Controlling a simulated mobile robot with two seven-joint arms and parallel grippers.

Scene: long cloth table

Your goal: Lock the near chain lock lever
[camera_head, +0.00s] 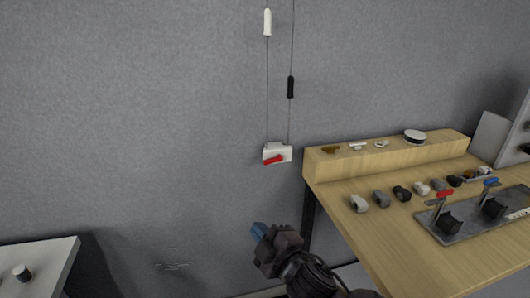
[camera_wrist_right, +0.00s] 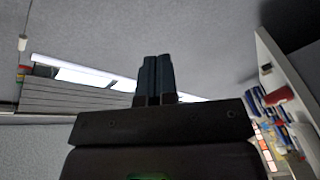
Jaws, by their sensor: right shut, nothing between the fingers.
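A white chain lock (camera_head: 285,153) with a red lever (camera_head: 274,160) is at the grey wall. Two thin cords run up from it, one with a white handle (camera_head: 267,22) and one with a black handle (camera_head: 290,87). My right gripper (camera_head: 259,231) is below the lock and apart from it, its blue-tipped fingers pointing up and left. In the right wrist view the fingers (camera_wrist_right: 153,78) are pressed together with nothing between them. My left gripper is not in view.
A wooden table (camera_head: 385,240) at right carries a raised shelf (camera_head: 390,155), several small fittings, and a dark plate (camera_head: 470,232) with red and blue levers. A white table (camera_head: 50,258) is at lower left. The wall between the gripper and lock is clear.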

